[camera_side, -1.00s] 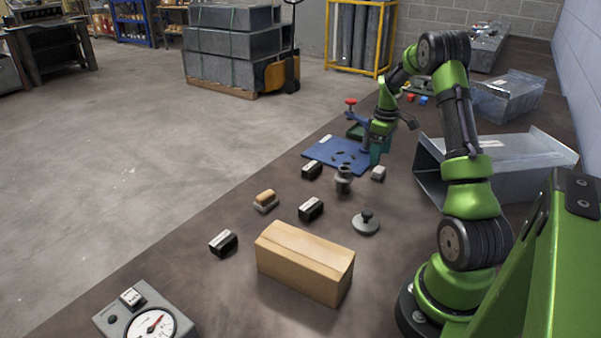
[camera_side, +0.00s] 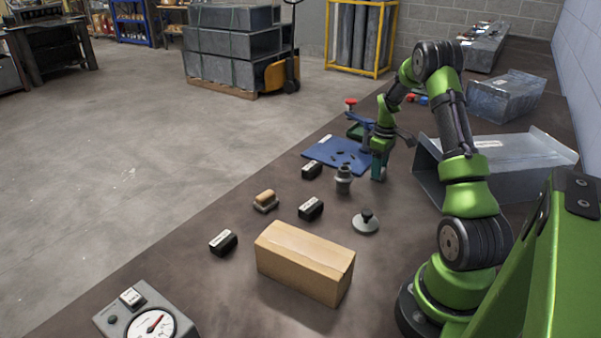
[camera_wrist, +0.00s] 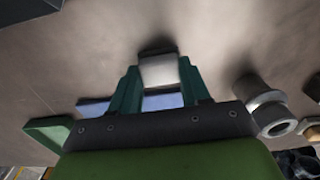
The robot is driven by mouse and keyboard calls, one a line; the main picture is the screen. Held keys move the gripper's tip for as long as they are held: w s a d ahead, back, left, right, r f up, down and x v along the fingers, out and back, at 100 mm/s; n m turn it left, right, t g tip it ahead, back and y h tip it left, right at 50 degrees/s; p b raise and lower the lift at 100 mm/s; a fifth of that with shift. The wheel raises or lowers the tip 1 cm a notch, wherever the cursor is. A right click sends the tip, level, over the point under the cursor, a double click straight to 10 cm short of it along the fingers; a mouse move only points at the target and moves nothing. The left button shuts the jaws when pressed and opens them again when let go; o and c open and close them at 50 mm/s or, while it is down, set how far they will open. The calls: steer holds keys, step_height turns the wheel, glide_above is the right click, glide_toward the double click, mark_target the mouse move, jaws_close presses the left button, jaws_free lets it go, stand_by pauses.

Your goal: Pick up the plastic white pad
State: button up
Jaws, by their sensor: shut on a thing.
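The white pad (camera_wrist: 159,71) is a small pale block between the two teal fingers of my gripper (camera_wrist: 159,80) in the wrist view. The fingers touch it on both sides, so my gripper is shut on it. In the side view my gripper (camera_side: 379,172) points down, low over the bench, to the right of the grey stepped fitting. The pad is mostly hidden by the fingers there. I cannot tell from these frames whether it still touches the bench.
A grey stepped fitting (camera_side: 344,180) stands close left of my gripper, with a blue plate (camera_side: 338,155) behind. A sheet-metal duct (camera_side: 520,155) lies to the right. Black blocks (camera_side: 311,208), a round grey knobbed piece (camera_side: 365,221) and a cardboard box (camera_side: 305,262) are nearer the camera.

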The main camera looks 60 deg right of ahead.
steer(key=shift+c, duration=0.7)
steer(key=shift+r, duration=0.1)
